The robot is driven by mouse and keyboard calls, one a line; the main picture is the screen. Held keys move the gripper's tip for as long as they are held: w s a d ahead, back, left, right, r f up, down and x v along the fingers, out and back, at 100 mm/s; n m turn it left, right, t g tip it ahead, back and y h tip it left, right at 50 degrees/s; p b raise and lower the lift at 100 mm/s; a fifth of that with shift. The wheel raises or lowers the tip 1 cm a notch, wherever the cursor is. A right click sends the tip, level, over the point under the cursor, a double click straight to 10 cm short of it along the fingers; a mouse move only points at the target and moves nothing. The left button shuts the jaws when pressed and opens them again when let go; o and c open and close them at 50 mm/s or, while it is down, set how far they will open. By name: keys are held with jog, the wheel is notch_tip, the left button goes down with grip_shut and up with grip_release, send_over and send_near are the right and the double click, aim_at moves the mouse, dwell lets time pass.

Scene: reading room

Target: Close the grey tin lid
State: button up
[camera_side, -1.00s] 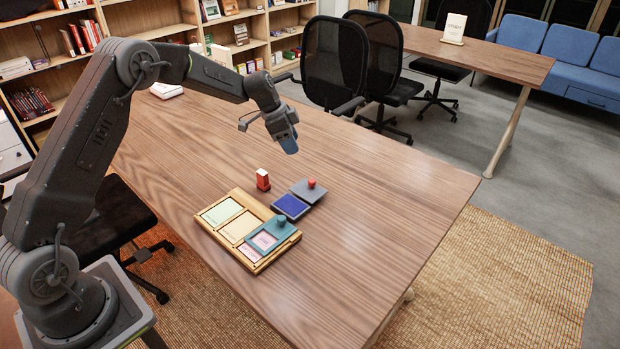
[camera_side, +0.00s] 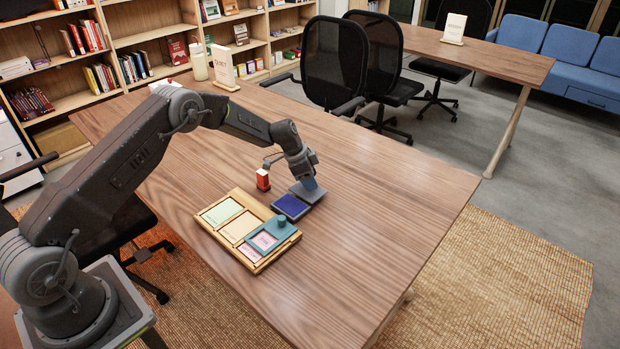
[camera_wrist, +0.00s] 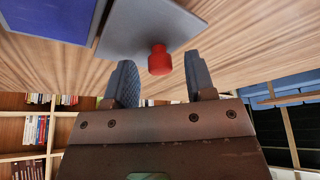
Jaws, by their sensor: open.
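The grey tin lid (camera_wrist: 135,32) is open, lying back beside the blue ink pad (camera_wrist: 50,18) in the wrist view. A red knob (camera_wrist: 160,60) stands on the lid near its outer edge. My gripper (camera_wrist: 160,78) is open, with one finger on each side of the red knob in the picture; I cannot tell whether the fingers touch it. In the side view the blue pad (camera_side: 291,207) is in plain sight, while my gripper (camera_side: 312,190) hides the red knob and part of the lid.
A red-and-white stamp block (camera_side: 263,180) stands just left of my gripper. A wooden tray (camera_side: 211,217) with coloured cards and a teal frame with a knob (camera_side: 282,222) lies in front. The table's right half is clear. A white sign (camera_side: 224,66) and a bottle (camera_side: 198,62) stand at the back.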

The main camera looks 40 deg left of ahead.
jog(key=shift+f, duration=0.1)
jog(key=shift+c, duration=0.5)
grip_shut()
